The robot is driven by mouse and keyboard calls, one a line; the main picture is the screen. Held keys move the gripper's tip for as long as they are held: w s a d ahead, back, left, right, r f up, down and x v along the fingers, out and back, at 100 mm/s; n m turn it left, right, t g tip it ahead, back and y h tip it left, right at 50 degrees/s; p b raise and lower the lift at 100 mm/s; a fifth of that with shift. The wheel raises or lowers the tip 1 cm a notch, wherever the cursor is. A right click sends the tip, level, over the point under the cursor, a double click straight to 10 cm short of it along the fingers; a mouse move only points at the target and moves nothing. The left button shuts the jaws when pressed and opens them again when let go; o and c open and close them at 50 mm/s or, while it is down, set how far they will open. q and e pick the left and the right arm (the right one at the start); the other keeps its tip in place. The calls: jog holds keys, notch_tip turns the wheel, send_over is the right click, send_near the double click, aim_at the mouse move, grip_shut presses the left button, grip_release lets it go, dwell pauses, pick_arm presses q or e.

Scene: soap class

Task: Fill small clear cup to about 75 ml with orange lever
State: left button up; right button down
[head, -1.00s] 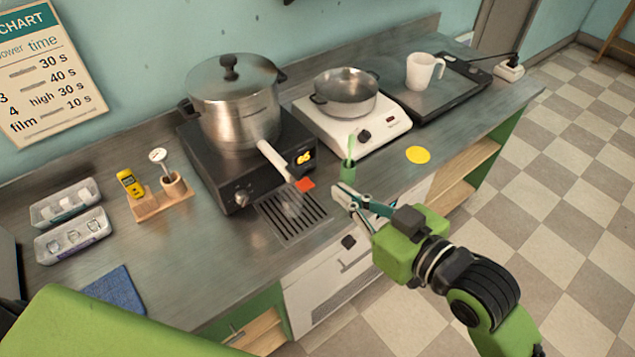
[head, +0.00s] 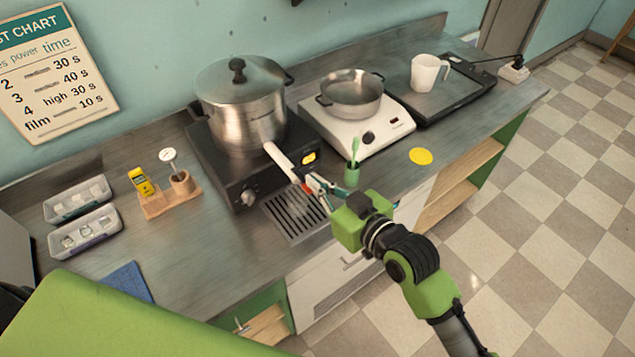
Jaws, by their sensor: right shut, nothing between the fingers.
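The large lidded steel pot (head: 238,108) has a pale spout (head: 278,156) that slopes down toward the front. The orange lever (head: 306,187) at the spout's end is mostly hidden by my right gripper (head: 313,184). My right gripper is shut and empty, with its fingertips at the lever; whether they touch it I cannot tell. A small clear cup (head: 298,203) stands on the slotted drip grate (head: 286,222) below the spout; it is faint, and its level cannot be read. My left gripper is out of view.
A green holder with a green tool (head: 352,173) stands close behind my right gripper. A white hot plate (head: 375,137) bears a steel pan (head: 352,88). A white mug (head: 424,74) and a yellow disc (head: 421,156) are to the right.

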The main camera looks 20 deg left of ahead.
jog(key=shift+f, duration=0.65)
jog(key=f+t+y+b, duration=0.1)
jog(key=b, duration=0.4)
jog(key=f+t+y+b, duration=0.1)
jog(key=f+b, duration=0.1)
jog(key=b, duration=0.4)
jog(key=shift+s+d+y, duration=0.15)
jog(key=shift+d+y, duration=0.05)
jog(key=shift+y, duration=0.2)
dwell(2.1)
